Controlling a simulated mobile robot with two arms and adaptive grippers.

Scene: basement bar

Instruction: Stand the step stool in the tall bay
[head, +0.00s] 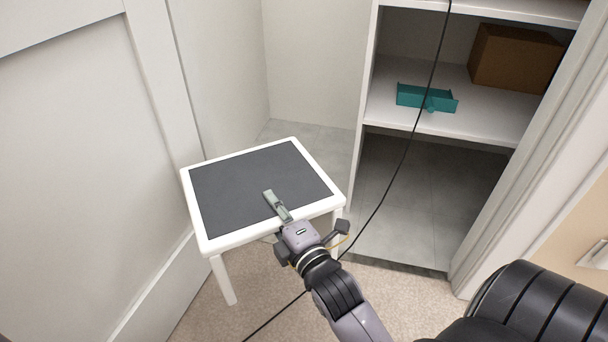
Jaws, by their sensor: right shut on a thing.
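The step stool (240,180) is white with a dark grey top and is upright, at the opening of the tall bay (312,60) on the left of the closet. Two of its legs show, over the carpet side; the far legs are hidden under the top. I cannot tell whether its feet touch the floor. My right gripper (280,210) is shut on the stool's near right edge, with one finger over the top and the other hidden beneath. My left gripper is not in view.
A white divider (366,95) stands right of the bay. Shelves beyond it hold a teal tray (425,98) and a brown box (515,58). A white door panel (75,180) stands close on the stool's left. Grey floor (325,138) behind the stool is clear. A black cable crosses the view.

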